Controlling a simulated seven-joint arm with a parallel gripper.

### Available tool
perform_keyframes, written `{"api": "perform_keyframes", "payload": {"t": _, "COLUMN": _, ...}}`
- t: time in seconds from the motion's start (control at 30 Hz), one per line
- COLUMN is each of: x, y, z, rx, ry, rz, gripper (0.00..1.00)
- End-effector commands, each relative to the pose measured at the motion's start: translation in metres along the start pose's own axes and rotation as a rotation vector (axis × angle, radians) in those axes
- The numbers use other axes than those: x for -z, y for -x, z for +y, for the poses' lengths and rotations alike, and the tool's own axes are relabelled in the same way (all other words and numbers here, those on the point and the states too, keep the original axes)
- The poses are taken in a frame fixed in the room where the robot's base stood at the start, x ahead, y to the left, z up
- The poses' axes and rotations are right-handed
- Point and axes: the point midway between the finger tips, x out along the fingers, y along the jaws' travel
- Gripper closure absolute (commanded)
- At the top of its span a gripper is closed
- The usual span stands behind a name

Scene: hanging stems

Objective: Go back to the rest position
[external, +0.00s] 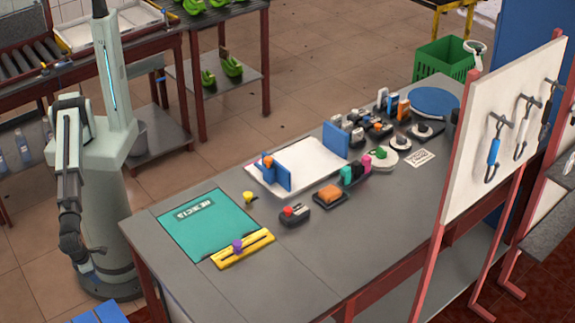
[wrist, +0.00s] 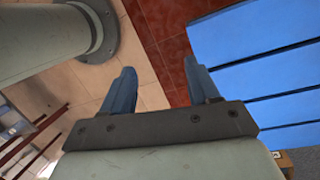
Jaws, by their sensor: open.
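My arm (external: 68,185) hangs folded down beside its pale green column at the left of the external view. My gripper (external: 84,262) points down near the base, to the left of the grey table and clear of it. In the wrist view my gripper (wrist: 160,88) shows two blue fingers spread apart, with nothing between them. Tiled floor shows beyond the fingers. In the external view the gripper is small and dark, so its fingertips are hard to make out.
The grey table (external: 300,262) holds a teal mat (external: 205,238), a yellow holder (external: 243,248) and several small items. A white board (external: 505,130) with hanging tools stands at right. A blue slatted surface (wrist: 255,60) lies right of my fingers; it also shows bottom left externally (external: 97,314).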

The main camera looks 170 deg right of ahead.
Motion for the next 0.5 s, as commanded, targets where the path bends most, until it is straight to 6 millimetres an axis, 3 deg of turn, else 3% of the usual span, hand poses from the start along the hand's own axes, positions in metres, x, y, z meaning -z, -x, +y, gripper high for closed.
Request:
{"api": "perform_keyframes", "payload": {"t": 0.2, "x": 0.040, "y": -0.064, "z": 0.048, "rx": -0.058, "ry": 0.141, "rz": -0.007, "gripper": 0.40}}
{"api": "perform_keyframes", "payload": {"t": 0.5, "x": 0.079, "y": -0.140, "z": 0.120, "rx": -0.129, "ry": 0.350, "rz": -0.040, "gripper": 0.40}}
